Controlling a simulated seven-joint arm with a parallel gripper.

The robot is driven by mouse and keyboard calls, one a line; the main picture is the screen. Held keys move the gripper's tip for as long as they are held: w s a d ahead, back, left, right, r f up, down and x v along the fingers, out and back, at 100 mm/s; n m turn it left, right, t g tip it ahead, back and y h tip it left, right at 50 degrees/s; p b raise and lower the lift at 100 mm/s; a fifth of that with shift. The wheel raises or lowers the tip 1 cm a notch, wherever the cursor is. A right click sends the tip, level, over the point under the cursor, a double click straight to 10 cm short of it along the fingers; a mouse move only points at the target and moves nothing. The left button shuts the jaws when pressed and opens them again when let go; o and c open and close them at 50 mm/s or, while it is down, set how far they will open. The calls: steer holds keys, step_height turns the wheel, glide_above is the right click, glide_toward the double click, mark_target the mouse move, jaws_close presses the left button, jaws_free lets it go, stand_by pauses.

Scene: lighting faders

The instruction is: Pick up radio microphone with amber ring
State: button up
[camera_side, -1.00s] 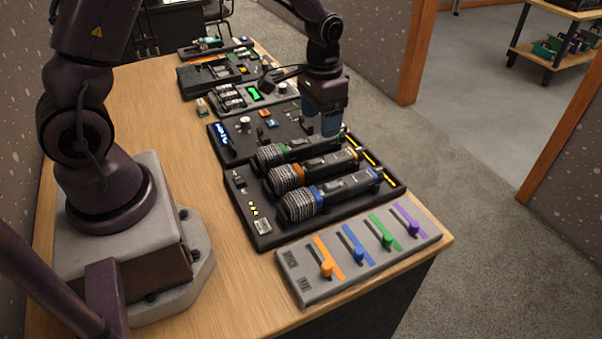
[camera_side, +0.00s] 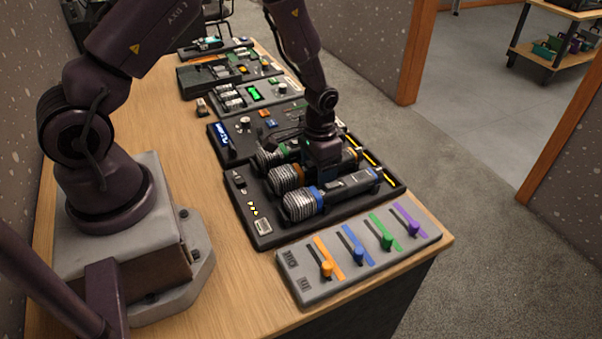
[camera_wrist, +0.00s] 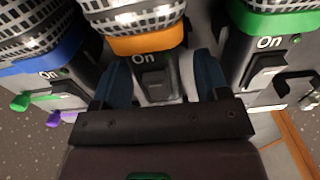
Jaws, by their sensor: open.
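The radio microphone with the amber ring (camera_side: 285,178) lies in the black tray between two others, its mesh head toward the left. In the wrist view its amber ring (camera_wrist: 146,41) and grey body with a switch show between my fingers. My gripper (camera_side: 322,165) is down over its body in the side view. The gripper (camera_wrist: 155,80) is open, with one blue-padded finger on each side of the amber microphone's body. Whether the pads touch it I cannot tell. My gripper hides part of the body in the side view.
The blue-ring microphone (camera_side: 315,200) and green-ring microphone (camera_side: 268,157) lie close on either side. The black tray (camera_side: 262,240) has raised edges. A grey fader panel (camera_side: 350,271) stands in front. Equipment units (camera_side: 245,95) stand behind. Bare desk lies left.

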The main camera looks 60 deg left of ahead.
steer(key=c, duration=1.2)
steer(key=shift+r, duration=0.15)
